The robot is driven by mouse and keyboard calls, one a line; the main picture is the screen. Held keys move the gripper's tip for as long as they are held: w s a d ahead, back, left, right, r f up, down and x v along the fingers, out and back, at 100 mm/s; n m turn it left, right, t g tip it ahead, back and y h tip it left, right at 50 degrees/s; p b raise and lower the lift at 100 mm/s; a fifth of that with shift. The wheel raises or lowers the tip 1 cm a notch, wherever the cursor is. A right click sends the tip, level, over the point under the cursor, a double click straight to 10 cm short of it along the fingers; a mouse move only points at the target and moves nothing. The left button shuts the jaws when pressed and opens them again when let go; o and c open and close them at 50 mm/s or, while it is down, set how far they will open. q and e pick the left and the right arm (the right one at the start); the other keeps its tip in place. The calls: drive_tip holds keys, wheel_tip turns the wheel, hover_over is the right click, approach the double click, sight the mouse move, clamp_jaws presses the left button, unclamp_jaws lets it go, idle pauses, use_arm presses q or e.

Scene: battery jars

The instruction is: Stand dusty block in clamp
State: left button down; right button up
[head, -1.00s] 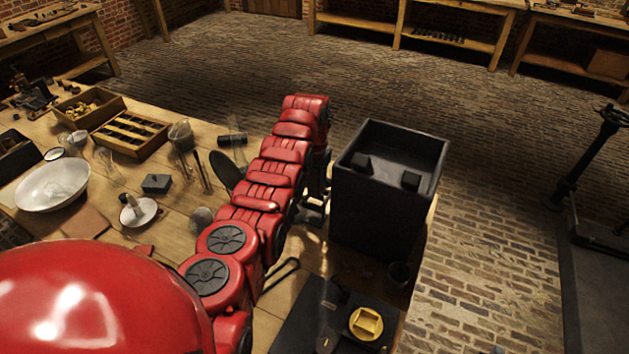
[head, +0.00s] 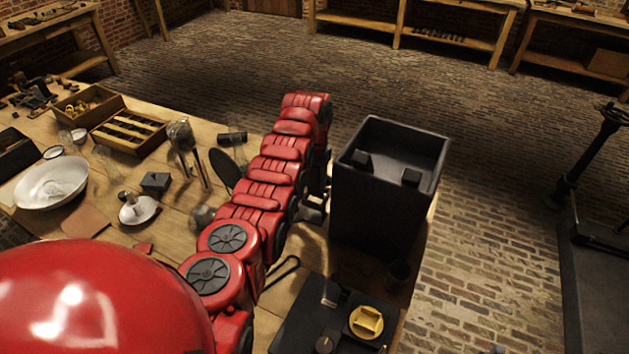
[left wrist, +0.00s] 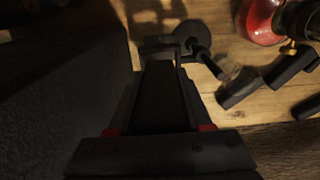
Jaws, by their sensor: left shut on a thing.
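My left arm reaches across the wooden table in the head view. Its gripper (head: 314,212) is low beside the left wall of a tall black open tank and is mostly hidden by the arm. In the left wrist view, the gripper (left wrist: 160,85) is shut on a dark, long block (left wrist: 160,98) between its fingers; I take this for the dusty block. Beyond the fingertips stands a dark metal stand with a round foot (left wrist: 191,38) and a bent arm; I cannot tell whether it is the clamp. My right gripper is not in view.
The black tank (head: 385,215) stands close right of the gripper, near the table edge. Glassware, a white bowl (head: 52,183) and a wooden tray (head: 130,137) crowd the left. A red vessel (left wrist: 262,22) stands ahead.

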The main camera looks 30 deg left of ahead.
sight(314, 189)
use_arm(q)
drive_tip(key=shift+f+b, duration=0.5)
drive_tip(key=shift+f, duration=0.3)
idle(0.6)
drive_tip(key=shift+f+b, duration=1.05)
drive_tip(key=shift+f, duration=0.5)
drive_tip(key=shift+c, duration=1.2)
unclamp_jaws()
drive_tip(key=shift+r, duration=0.6)
wheel_tip(314, 189, up, 12)
drive_tip(key=b, duration=0.2)
drive_tip(key=shift+r+b, duration=0.15)
drive_tip(key=shift+b, duration=0.25)
drive_tip(key=shift+r, duration=0.4)
wheel_tip(314, 189, up, 3)
drive_tip(key=p, duration=0.3)
drive_tip(key=shift+r, duration=0.1)
